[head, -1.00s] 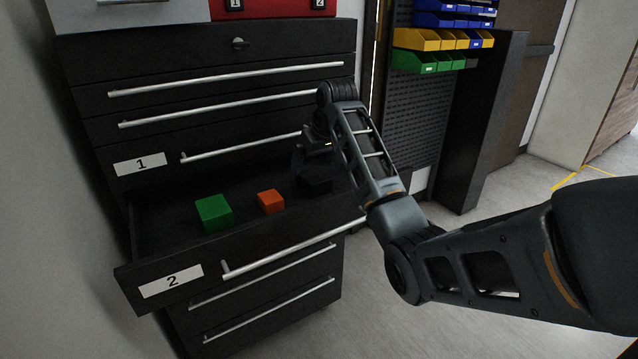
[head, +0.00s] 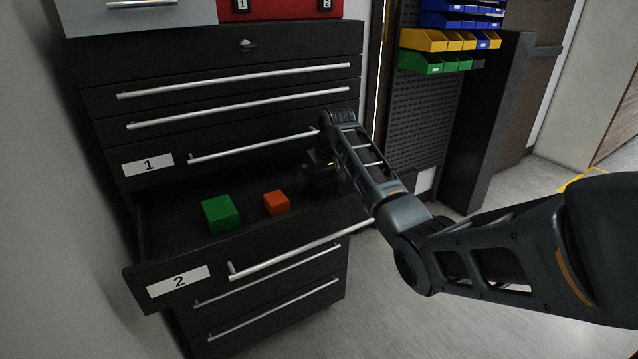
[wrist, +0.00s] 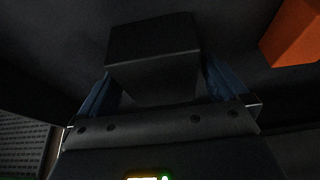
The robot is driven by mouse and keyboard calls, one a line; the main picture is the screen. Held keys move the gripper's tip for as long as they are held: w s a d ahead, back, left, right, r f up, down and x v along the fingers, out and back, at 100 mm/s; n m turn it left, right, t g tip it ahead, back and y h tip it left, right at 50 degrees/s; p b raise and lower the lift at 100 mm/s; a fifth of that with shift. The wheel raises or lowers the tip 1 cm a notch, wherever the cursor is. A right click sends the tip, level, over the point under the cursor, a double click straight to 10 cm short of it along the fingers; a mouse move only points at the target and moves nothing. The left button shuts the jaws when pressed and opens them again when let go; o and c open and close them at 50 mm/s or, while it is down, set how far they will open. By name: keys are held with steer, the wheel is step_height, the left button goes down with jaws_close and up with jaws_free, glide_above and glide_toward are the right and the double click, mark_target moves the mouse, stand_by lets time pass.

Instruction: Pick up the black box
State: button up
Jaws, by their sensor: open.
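The black box (wrist: 155,50) shows large in the wrist view, inside the open drawer labelled 2 (head: 160,270). My gripper (wrist: 158,75) is open, with a blue finger seen at the left and another at the right of the box. I cannot tell whether either finger touches it. In the head view my gripper (head: 321,180) is low over the right end of the drawer. There the box cannot be told apart from the dark gripper.
An orange cube (head: 276,203) lies left of my gripper in the same drawer and also shows in the wrist view (wrist: 294,35). A green cube (head: 220,214) lies further left. The cabinet front with drawer 1 (head: 147,164) rises behind.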

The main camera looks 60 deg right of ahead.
steer(key=shift+c, duration=0.2)
steer(key=c, duration=1)
steer(key=shift+c, duration=0.5)
steer(key=shift+r, duration=0.15)
